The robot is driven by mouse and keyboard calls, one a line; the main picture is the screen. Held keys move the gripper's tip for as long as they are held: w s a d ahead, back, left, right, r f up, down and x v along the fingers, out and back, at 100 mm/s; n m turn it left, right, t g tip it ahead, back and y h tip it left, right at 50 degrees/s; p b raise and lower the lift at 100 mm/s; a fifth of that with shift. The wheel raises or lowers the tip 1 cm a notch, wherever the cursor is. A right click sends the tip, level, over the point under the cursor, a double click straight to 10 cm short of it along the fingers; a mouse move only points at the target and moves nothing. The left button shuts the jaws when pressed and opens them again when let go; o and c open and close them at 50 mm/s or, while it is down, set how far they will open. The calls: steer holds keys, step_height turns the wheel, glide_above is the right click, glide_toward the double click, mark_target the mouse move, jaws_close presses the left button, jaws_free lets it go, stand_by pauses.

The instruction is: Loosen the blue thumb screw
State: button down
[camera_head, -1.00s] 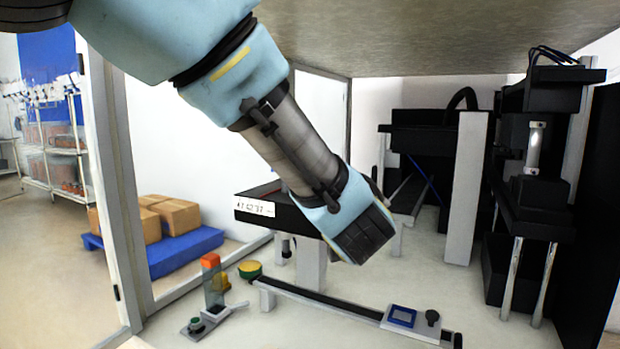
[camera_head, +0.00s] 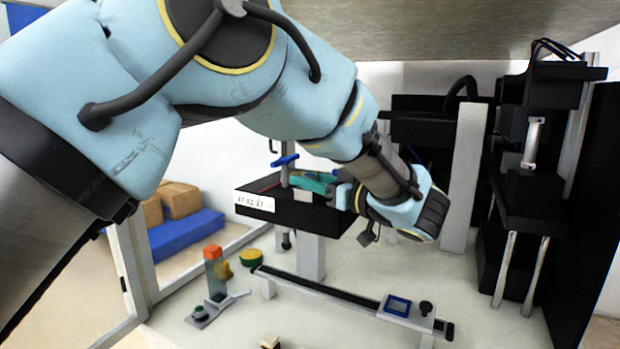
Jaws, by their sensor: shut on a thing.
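The blue thumb screw (camera_head: 285,160) has a T-shaped blue head and stands upright at the back left of the top of a black box (camera_head: 262,204) with a white label. My gripper (camera_head: 296,180) reaches in from the right, low over the box top, with its teal tips at the screw's stem just under the head. It is shut on the blue thumb screw. The exact contact is small and hard to make out. My wrist is to the right of the box and covers part of its right end.
A rail (camera_head: 330,296) with a blue-screened panel (camera_head: 398,306) runs in front of the box. An orange-topped block (camera_head: 213,254) and a yellow-green button (camera_head: 250,257) stand at left. Black machinery with metal posts (camera_head: 535,260) fills the right. A ceiling panel (camera_head: 420,30) hangs above.

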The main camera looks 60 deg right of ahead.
steer(key=shift+r, duration=0.15)
steer(key=c, duration=0.5)
jaws_free()
steer(key=b+v, duration=0.2)
steer(key=v, duration=0.8)
steer(key=shift+s, duration=0.35)
